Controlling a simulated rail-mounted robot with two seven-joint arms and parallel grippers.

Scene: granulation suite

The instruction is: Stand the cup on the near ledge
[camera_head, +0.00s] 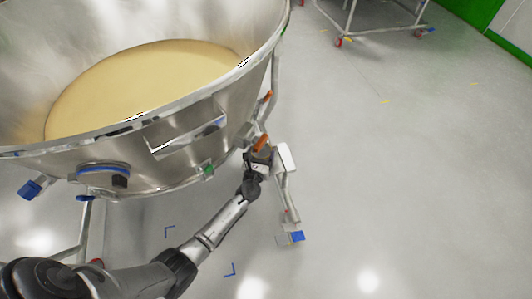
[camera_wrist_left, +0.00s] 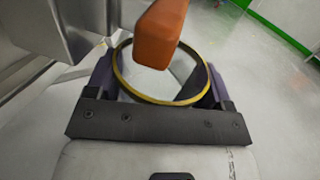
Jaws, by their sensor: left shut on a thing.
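My left gripper (camera_head: 258,158) is beside the right leg of the large steel bowl, just below its rim. In the left wrist view my left gripper (camera_wrist_left: 152,85) is shut on a cup (camera_wrist_left: 186,101) with a yellow rim, and its fingers lie on both sides of it. I look down into the cup's mouth; its interior looks pale with a dark patch. An orange block (camera_wrist_left: 161,32) covers part of the cup's far rim. In the head view I cannot make out the cup clearly. I cannot tell which surface is the near ledge. My right gripper is out of view.
The steel bowl (camera_head: 205,168) holds pale yellow powder (camera_head: 140,85) and stands on a wheeled frame. A white block (camera_head: 286,157) is close right of my gripper, above a leg with a blue caster (camera_head: 297,236). Open grey floor (camera_head: 410,180) lies right. Another wheeled frame (camera_head: 380,32) stands behind.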

